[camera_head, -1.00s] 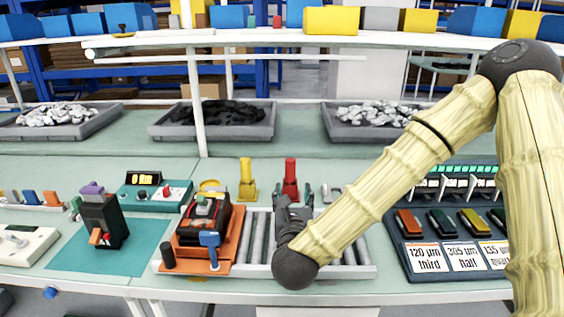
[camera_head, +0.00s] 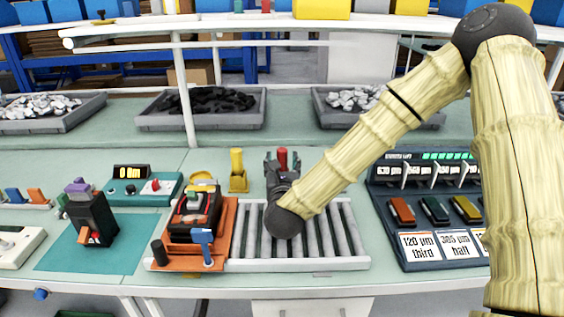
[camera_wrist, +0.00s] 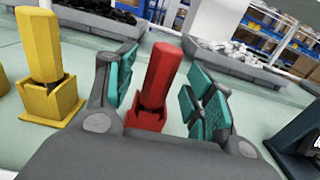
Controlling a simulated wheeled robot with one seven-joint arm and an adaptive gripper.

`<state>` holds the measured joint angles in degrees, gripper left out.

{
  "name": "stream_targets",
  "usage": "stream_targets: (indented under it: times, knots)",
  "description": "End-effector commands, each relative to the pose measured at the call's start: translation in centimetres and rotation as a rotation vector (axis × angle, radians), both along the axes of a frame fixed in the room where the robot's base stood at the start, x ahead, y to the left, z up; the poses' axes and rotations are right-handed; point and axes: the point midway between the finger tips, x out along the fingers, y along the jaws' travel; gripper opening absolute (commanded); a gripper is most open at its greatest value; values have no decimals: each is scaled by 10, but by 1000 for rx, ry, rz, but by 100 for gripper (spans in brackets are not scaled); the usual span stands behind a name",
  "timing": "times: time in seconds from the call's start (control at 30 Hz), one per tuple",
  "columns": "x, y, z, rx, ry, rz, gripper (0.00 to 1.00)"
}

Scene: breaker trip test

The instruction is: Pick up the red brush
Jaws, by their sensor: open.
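The red brush (camera_wrist: 158,82) stands upright in the wrist view, with a hexagonal handle seated in a red base. It lies between the two teal-padded fingers of my gripper (camera_wrist: 162,98), which are open with a gap on each side of the handle. In the head view the top of the red brush (camera_head: 282,158) shows just behind my gripper (camera_head: 281,170); my gripper hides its lower part. The wrist body hides the bottom of the base in the wrist view.
A yellow brush-like piece (camera_wrist: 42,70) in a yellow holder stands left of the red one. A roller rack (camera_head: 340,240) lies in front, beside an orange fixture (camera_head: 220,240). A labelled panel (camera_head: 440,195) is at right. Trays of metal pieces (camera_head: 145,118) stand behind.

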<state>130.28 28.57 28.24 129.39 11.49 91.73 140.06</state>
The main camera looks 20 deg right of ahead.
Motion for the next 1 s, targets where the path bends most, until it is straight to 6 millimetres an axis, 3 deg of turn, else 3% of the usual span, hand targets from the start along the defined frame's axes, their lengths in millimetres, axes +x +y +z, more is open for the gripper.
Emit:
stream_targets:
  times: [0.2,0.5,0.77,1.0]
  knots:
    - [22,-6,0,-1,-1,0,53]
    - [25,-8,-1,1,0,0,53]
    - [25,-7,-1,0,0,0,6]
    - [24,-7,0,1,0,0,3]
